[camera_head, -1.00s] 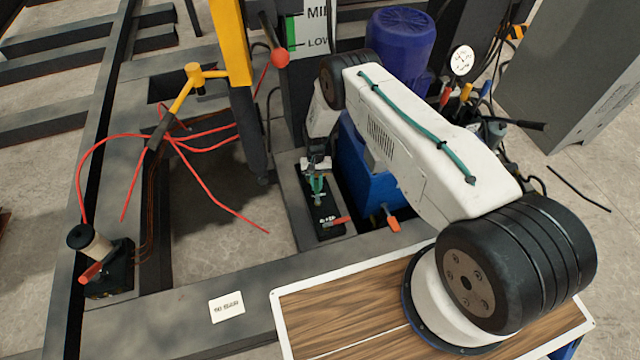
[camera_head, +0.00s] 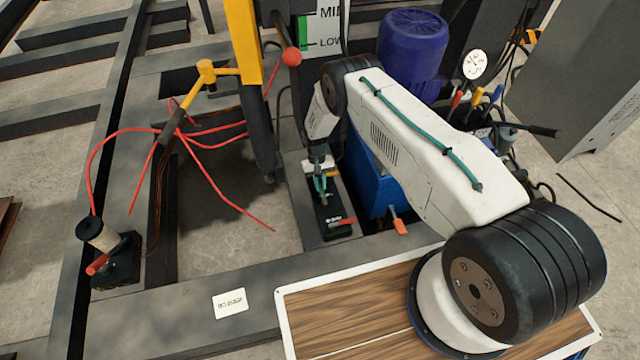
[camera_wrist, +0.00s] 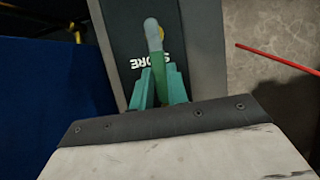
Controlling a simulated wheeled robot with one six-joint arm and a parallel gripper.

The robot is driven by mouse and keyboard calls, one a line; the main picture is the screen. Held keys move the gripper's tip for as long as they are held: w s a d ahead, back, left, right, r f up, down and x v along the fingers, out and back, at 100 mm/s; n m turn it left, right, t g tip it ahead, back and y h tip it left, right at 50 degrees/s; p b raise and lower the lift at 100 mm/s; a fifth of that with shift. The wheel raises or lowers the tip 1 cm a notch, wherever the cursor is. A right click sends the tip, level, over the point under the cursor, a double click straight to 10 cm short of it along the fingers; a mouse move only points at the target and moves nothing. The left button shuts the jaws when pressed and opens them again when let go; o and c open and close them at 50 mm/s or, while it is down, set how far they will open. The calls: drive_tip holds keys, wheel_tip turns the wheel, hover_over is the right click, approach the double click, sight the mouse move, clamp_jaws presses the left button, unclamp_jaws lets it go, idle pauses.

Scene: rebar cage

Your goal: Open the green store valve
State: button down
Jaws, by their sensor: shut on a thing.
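The green store valve's lever (camera_wrist: 158,62) stands on a dark plate marked STORE (camera_wrist: 127,40) in the wrist view. The lever's pale rounded end points away from my gripper. My gripper (camera_wrist: 160,88) is shut on the lever, with its teal fingers on either side of it. In the head view my gripper (camera_head: 320,186) is over the dark valve plate (camera_head: 331,222). The lever is too small there to tell apart from the fingers. The valve body is mostly hidden.
An orange handle (camera_head: 399,227) is by the blue tank (camera_head: 372,185) to the right. Red hoses (camera_head: 222,192) spread over the opening to the left. A yellow post (camera_head: 241,40) stands behind.

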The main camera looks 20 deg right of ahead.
drive_tip(key=c, duration=1.4)
unclamp_jaws()
drive_tip(key=shift+o, duration=0.2)
drive_tip(key=shift+r, duration=0.1)
drive_tip(key=v, duration=0.7)
drive_tip(key=shift+w+r, duration=0.2)
drive_tip(key=shift+r, duration=0.05)
drive_tip(key=shift+s, duration=0.1)
